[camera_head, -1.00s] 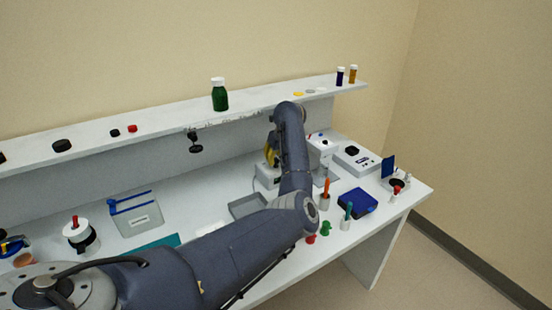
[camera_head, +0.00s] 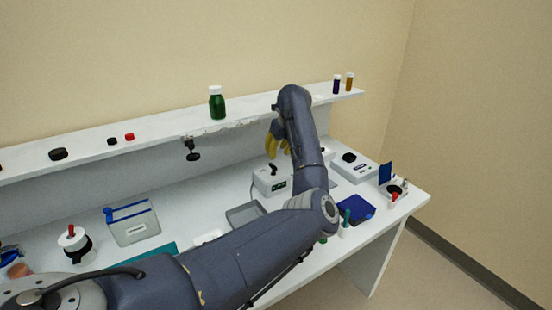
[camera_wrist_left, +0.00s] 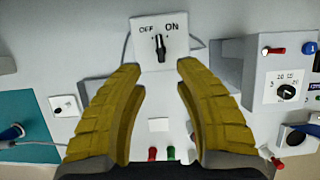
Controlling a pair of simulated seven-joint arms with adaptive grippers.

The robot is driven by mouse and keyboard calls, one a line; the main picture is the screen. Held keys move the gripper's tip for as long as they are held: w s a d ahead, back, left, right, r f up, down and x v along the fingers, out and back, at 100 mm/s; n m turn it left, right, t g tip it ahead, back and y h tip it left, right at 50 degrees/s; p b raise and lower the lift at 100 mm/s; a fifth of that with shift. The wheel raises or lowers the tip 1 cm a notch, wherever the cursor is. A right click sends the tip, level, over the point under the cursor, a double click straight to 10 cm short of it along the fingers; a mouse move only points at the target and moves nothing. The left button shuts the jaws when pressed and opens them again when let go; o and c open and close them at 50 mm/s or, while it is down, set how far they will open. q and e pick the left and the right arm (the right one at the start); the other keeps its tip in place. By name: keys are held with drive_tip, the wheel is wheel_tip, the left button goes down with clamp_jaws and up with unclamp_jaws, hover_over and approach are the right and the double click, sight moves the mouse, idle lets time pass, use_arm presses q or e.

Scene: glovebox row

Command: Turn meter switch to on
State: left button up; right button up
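The meter (camera_head: 267,188) is a small white box with a black switch (camera_head: 272,168) on top and a dark display with green digits on its front. In the left wrist view the meter's top (camera_wrist_left: 148,27) carries OFF on the left and ON on the right. The black switch lever (camera_wrist_left: 160,46) stands nearly upright in that picture, between the two words; its exact setting is hard to tell. My left gripper (camera_head: 277,142) has yellow fingers and is above the meter. In the left wrist view the gripper (camera_wrist_left: 159,68) is open and empty, its fingertips apart from the lever.
A white device with a black knob (camera_head: 349,157) stands to the right. A grey tray (camera_head: 245,214), a blue box (camera_head: 356,204) and a blue-handled bin (camera_head: 133,223) are on the bench. The shelf (camera_head: 180,122) with a green bottle (camera_head: 217,104) runs behind.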

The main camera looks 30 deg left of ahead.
use_arm(q)
drive_tip(key=shift+v, duration=1.4)
